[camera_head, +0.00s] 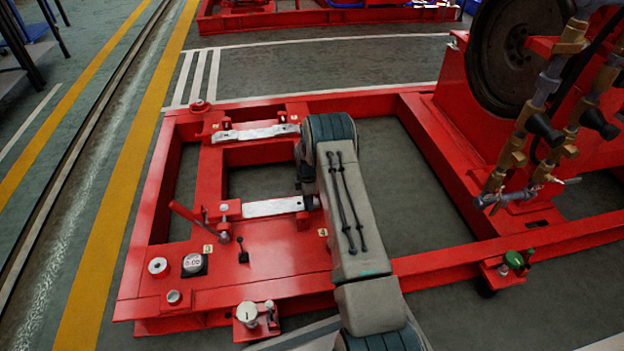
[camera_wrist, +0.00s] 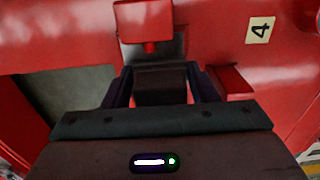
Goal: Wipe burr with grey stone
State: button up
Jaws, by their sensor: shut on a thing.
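My gripper (camera_wrist: 160,72) is shut on a dark grey block, which looks like the grey stone (camera_wrist: 160,88), between its two dark fingers. In the head view my gripper (camera_head: 307,196) points down at the right end of the nearer pale metal bar (camera_head: 268,208), mostly hidden by my arm. In the wrist view a strip of grey metal (camera_wrist: 168,47) shows just beyond the stone, under a red block (camera_wrist: 143,20). I cannot tell whether the stone touches the metal. No burr can be made out.
The bars lie on a red frame (camera_head: 190,285); the farther bar (camera_head: 255,133) is behind. A red lever (camera_head: 186,213), a round gauge (camera_head: 193,263) and small knobs stand at left. A large wheel (camera_head: 508,50) and brass pipework (camera_head: 535,120) rise at right. A "4" label (camera_wrist: 260,30) is near.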

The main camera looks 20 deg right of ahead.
jog(key=shift+d+r, duration=0.25)
jog(key=shift+r, duration=0.05)
jog(key=shift+r+p, duration=2.15)
jog(key=shift+r, duration=1.65)
